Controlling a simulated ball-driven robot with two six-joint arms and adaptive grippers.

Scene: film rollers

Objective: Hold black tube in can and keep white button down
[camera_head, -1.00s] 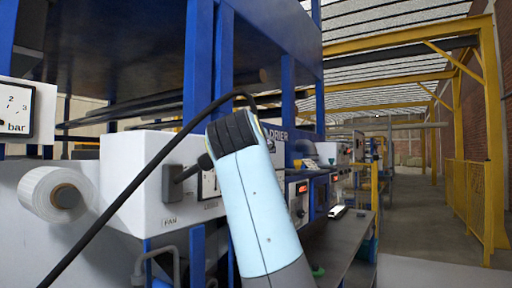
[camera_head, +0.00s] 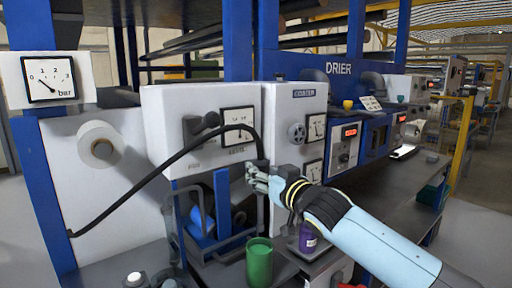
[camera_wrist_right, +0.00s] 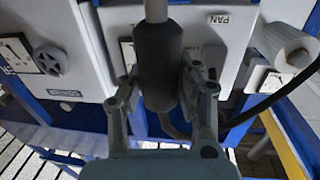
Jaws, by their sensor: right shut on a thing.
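The black tube (camera_head: 165,162) arches from the lower left to my right gripper (camera_head: 258,178), in front of the white machine boxes. In the right wrist view, my right gripper (camera_wrist_right: 163,88) is shut on the thick dark end of the tube (camera_wrist_right: 160,65), with a finger on each side. A green can (camera_head: 259,264) stands open below the gripper; the tube end is above it and apart from it. A white button (camera_head: 134,277) sits on a dark box at the bottom left, with nothing touching it. My left gripper is not in view.
White boxes with gauges (camera_head: 238,124) stand close behind the gripper. A purple jar (camera_head: 308,238) stands right of the can, under my right arm. A blue frame post (camera_head: 222,205) is left of the gripper. The grey bench (camera_head: 400,182) at right has bare room.

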